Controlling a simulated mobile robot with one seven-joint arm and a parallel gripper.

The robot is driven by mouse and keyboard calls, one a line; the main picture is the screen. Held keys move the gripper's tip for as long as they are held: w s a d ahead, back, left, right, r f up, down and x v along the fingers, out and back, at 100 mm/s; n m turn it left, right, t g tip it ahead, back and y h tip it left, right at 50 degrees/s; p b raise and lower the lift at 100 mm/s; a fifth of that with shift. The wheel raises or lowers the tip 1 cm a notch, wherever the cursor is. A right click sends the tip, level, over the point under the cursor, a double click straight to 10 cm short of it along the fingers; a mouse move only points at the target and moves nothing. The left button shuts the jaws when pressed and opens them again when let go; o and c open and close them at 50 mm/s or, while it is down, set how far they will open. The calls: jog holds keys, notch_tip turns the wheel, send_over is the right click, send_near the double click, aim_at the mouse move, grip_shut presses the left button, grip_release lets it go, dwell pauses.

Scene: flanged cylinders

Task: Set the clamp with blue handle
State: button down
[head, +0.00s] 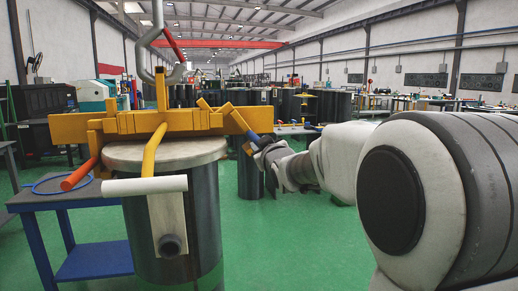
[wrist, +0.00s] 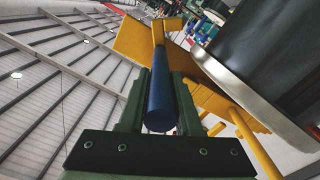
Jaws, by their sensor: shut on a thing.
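The clamp with the blue handle has a yellow arm (head: 237,119) at the right end of the yellow lifting frame (head: 135,124). Its blue handle (head: 252,138) points down and to the right in the head view. My gripper (head: 257,145) is shut on this handle. In the wrist view the blue handle (wrist: 160,105) lies between the two dark green fingers, with the yellow arm (wrist: 159,32) beyond it. The frame rests over the pale flange (head: 165,154) of a dark cylinder (head: 205,215). Where the clamp meets the flange is hidden.
A red handle (head: 78,175) and a white handle (head: 145,185) stick out from the frame's left and front. A grey hook (head: 150,40) hangs above. A blue table (head: 95,262) stands left. Other dark cylinders (head: 250,175) stand behind. Green floor is clear at front right.

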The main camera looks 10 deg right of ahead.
jog(key=shift+r, duration=0.3)
jog(key=c, duration=0.9)
grip_release()
jog(key=o, duration=0.3)
jog(key=shift+f, duration=0.1)
